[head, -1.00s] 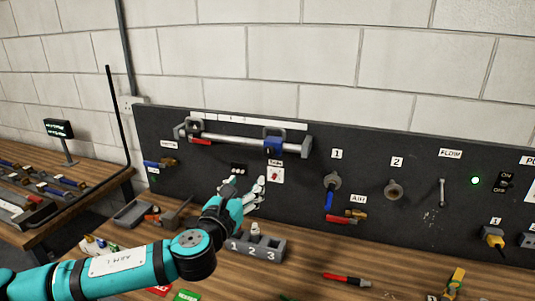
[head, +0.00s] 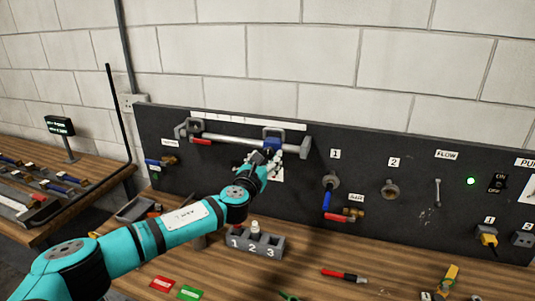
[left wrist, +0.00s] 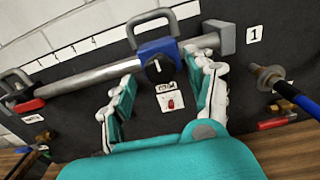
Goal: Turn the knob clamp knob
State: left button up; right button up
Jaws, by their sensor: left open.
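The blue clamp (head: 271,138) rides near the right end of a silver rail (head: 235,144) on the dark panel. In the left wrist view, the clamp (left wrist: 178,47) has a grey handle on top and a round black knob (left wrist: 158,68) with a white mark on its front. My left gripper (head: 262,160) is just below and in front of the clamp in the head view. Its open fingers (left wrist: 163,88) stand either side of the knob's lower area in the left wrist view, with nothing between them. The knob is hard to make out in the head view.
Below the clamp is a white plate with a red switch (left wrist: 171,103). A red-handled clamp (head: 201,141) sits left on the rail. A blue-handled valve (head: 328,195) is to the right. A grey numbered block (head: 268,246) stands on the bench below.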

pick_arm(q)
jog(key=shift+x, duration=1)
jog(key=c, duration=1.1)
jog(key=shift+c, duration=0.2)
